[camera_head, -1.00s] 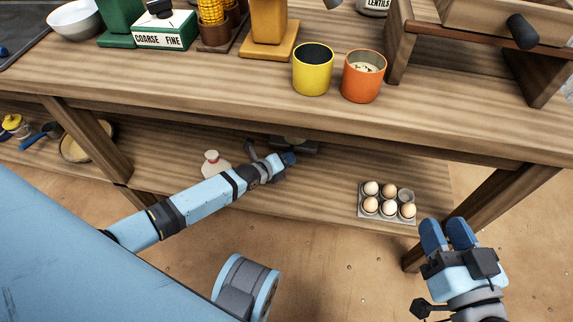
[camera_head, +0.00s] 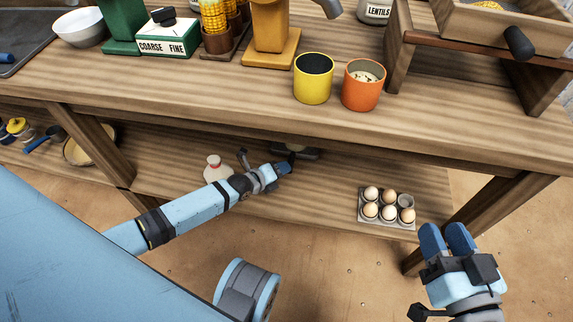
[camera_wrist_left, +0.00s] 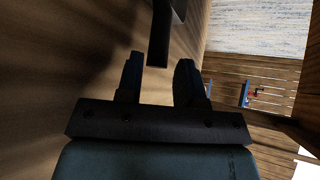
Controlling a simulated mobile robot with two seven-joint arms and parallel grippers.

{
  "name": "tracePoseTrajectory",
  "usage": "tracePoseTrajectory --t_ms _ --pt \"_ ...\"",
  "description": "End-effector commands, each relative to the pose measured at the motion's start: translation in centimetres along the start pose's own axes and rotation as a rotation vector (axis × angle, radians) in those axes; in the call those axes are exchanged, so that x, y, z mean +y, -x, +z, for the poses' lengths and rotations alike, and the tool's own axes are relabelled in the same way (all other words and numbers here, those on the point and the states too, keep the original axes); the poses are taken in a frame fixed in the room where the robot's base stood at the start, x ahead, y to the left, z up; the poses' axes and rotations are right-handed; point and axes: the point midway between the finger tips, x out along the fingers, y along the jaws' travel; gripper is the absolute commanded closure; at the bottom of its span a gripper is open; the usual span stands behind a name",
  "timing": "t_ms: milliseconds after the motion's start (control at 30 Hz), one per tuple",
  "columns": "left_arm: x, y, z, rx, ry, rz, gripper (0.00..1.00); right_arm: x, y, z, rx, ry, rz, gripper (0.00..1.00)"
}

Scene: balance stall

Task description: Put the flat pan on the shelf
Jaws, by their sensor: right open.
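My left gripper (camera_head: 287,167) reaches over the lower board under the counter. In the left wrist view its two fingers (camera_wrist_left: 160,82) are apart, so it is open. A dark straight bar (camera_wrist_left: 159,38) lies ahead, in line with the gap between the fingers, with no clear contact. It joins a dark shape at the top edge; I cannot tell surely whether this is the flat pan and its handle. In the head view a dark low object (camera_head: 308,154) with a pale middle is just beyond the left gripper, partly hidden. My right gripper (camera_head: 447,240) is open and empty, front right.
The lower board also holds an egg tray (camera_head: 386,222), a white bottle with a red top (camera_head: 213,165) and a shallow round tan dish (camera_head: 76,152). Yellow (camera_head: 313,80) and orange (camera_head: 363,86) cups stand on the counter (camera_head: 215,95). Table legs flank the lower space.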

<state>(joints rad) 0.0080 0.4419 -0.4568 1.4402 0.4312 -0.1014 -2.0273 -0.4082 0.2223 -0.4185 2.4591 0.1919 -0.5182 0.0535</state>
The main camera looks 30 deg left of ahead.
Motion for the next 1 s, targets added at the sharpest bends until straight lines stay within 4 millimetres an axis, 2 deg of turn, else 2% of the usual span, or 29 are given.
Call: tracePoseTrajectory --t_ms 33,100,300,1000 --pt "-0.3 1.2 0.2 0.001 -0.002 0.002 0.66 -0.3 0.2 -0.7 0.019 -0.014 0.007 0.57" --pt "-0.3 2.3 0.1 0.001 0.000 0.001 0.66 -0.4 0.2 -1.5 0.049 -0.012 0.010 0.57" --pt "-0.1 4.0 0.1 0.000 0.000 0.000 0.66 -0.5 0.3 -2.6 0.095 -0.006 0.014 0.57" --pt "0.0 4.1 0.0 0.000 0.001 0.000 0.66 -0.5 0.4 -2.7 0.100 -0.002 0.013 0.57"
